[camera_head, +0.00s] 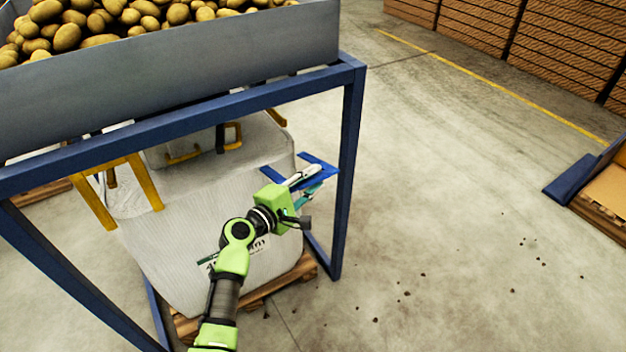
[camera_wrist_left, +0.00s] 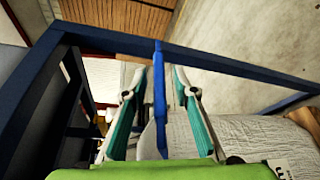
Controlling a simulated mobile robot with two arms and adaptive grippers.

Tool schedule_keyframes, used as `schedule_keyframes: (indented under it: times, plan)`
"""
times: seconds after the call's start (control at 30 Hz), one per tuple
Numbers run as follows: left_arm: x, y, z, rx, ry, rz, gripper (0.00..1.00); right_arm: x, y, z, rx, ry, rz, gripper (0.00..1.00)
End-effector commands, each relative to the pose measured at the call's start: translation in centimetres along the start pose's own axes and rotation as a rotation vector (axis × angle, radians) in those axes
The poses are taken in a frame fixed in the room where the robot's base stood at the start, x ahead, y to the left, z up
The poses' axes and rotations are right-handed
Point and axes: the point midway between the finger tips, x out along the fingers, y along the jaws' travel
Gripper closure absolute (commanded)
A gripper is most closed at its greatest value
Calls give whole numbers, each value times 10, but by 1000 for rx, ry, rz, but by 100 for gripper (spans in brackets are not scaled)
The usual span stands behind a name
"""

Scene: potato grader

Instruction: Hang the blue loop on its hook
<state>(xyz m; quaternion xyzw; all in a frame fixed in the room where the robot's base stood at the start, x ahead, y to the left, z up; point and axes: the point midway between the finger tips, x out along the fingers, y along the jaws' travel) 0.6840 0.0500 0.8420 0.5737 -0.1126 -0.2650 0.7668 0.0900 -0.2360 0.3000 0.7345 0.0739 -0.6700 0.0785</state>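The blue loop (camera_head: 321,161) is a bright blue strap at the right top corner of the white bulk bag (camera_head: 190,225). My left gripper (camera_head: 316,179) is at this loop in the head view and partly covers it. In the left wrist view the blue loop (camera_wrist_left: 159,105) stands upright between the two teal fingers of my left gripper (camera_wrist_left: 158,80). Gaps show on both sides, so the fingers are open around it. I cannot make out the hook for the blue loop. My right gripper is not in view.
A dark blue frame (camera_head: 352,150) stands around the bag, its right post close to my left gripper. A grey hopper (camera_head: 200,75) of potatoes is above. Yellow loops (camera_head: 146,183) are at other parts of the bag. The bag stands on a wooden pallet (camera_head: 302,268). The floor at right is mostly clear.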

Motion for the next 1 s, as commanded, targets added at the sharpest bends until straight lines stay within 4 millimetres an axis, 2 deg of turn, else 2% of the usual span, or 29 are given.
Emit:
schedule_keyframes:
  times: [0.27,0.4,0.73,0.87,1.0]
  plan:
    - [2,0,0,0,0,-1,74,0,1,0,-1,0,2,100]
    - [2,0,0,0,0,-1,100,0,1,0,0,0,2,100]
    - [1,4,1,-11,0,-6,100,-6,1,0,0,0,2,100]
    - [1,12,2,-39,0,-18,100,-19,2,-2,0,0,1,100]
    - [1,27,2,-92,0,-39,100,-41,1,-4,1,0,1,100]
